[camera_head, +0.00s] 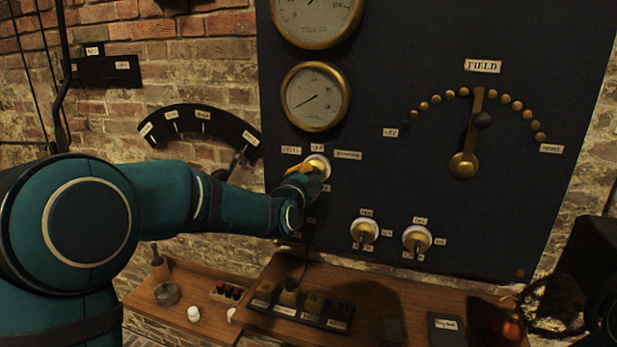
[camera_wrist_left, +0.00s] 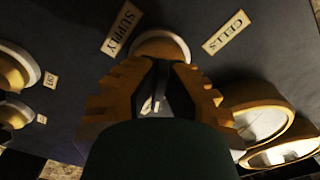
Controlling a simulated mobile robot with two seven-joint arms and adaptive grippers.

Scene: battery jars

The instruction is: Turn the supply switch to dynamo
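The supply switch (camera_head: 319,164) is a round brass-and-white knob on the dark panel. Its labels read CELLS (camera_head: 291,150) at left, OFF at top and DYNAMO (camera_head: 348,155) at right. My left gripper (camera_head: 303,177) is at the switch from the lower left, partly covering it. In the left wrist view its fingers (camera_wrist_left: 160,70) close together in front of the switch's base (camera_wrist_left: 163,44). The fingers hide which way the lever points. My right gripper is not in view.
Two more switches (camera_head: 364,232) (camera_head: 417,239) sit lower right on the panel. A gauge (camera_head: 315,96) is just above the supply switch. The field lever (camera_head: 468,140) is at right. A wooden shelf (camera_head: 400,300) with jars and small items lies below.

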